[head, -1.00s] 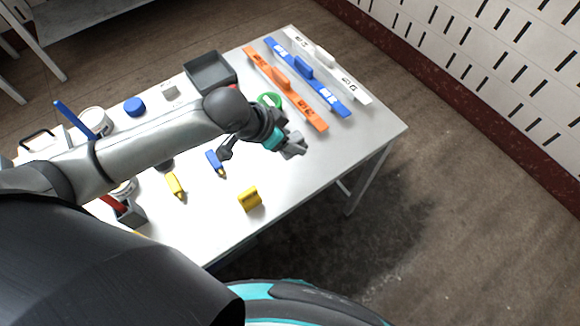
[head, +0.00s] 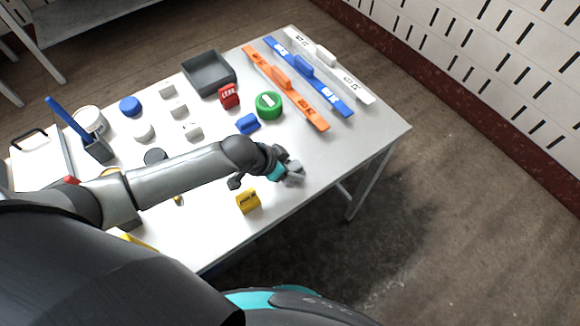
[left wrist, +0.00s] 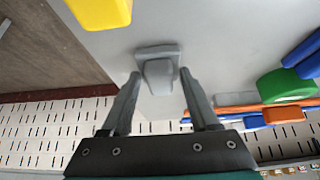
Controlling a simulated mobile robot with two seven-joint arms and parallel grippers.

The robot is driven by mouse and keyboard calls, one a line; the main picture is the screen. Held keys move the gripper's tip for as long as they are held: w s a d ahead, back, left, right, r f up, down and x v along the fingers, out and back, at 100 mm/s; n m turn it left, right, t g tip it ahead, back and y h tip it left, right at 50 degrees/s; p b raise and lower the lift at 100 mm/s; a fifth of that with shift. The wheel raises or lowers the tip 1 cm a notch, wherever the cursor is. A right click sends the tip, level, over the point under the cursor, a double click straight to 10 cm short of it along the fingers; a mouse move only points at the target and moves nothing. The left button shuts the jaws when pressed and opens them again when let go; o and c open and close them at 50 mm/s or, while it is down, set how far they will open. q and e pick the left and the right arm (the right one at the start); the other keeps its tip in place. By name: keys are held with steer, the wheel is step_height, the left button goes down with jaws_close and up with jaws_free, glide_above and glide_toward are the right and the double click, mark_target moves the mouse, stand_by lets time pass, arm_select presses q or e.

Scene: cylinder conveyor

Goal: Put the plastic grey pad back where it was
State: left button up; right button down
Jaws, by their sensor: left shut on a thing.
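My left gripper (head: 290,172) is above the near right part of the white table in the head view. In the left wrist view, its two fingers are closed on the sides of the grey pad (left wrist: 158,75), a small block with a wider flat plate at its far side. In the head view the pad is small and hard to tell apart from the grey fingertips. I cannot tell the exact gap between the pad and the table. My right gripper is not in view.
A yellow block (head: 248,201) stands left of the gripper; a blue block (head: 248,123) and green roll (head: 269,105) lie beyond it. Orange (head: 285,87), blue (head: 308,77) and white (head: 328,64) handled bars lie at the far right. A grey tray (head: 209,73) stands behind. The right front table is clear.

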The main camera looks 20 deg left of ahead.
arm_select(q)
steer(key=shift+f, duration=0.1)
steer(key=o, duration=1.2)
steer(key=shift+a+r, duration=0.1)
steer(key=shift+r, duration=0.25)
steer(key=p+v, duration=0.3)
steer(key=v, duration=0.8)
steer(key=shift+s+a+r, duration=0.1)
steer(key=shift+s+r, duration=0.1)
steer(key=shift+r, duration=0.05)
steer(key=shift+s, duration=0.1)
